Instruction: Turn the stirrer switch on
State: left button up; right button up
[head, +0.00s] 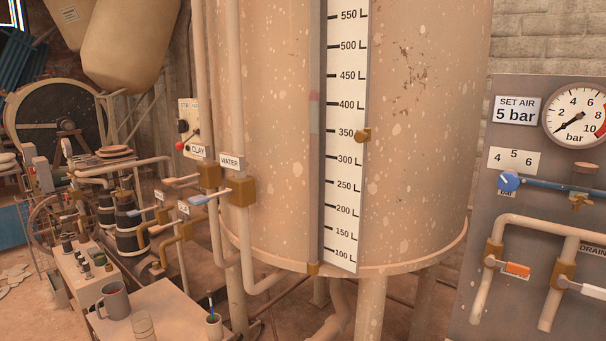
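A pale control box (191,118) is on the left side of the big tank in the head view, partly hidden by the vertical pipes. Its small top label seems to begin with "STIR". A black knob (182,126) sits on the box, with a red button or knob (180,146) below it. The box is seen at an angle and is small, so I cannot tell the switch position. Neither of my grippers is in view.
The large tank (420,130) with a level scale (341,130) fills the middle. Valves labelled CLAY (198,151) and WATER (231,161) are on pipes before the box. A small table (165,305) with a mug (114,301) stands front left. A gauge panel (540,190) is right.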

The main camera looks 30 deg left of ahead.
aim_at(183, 125)
jog(key=j, duration=1.6)
jog(key=i+j, duration=0.1)
jog(key=j, duration=1.45)
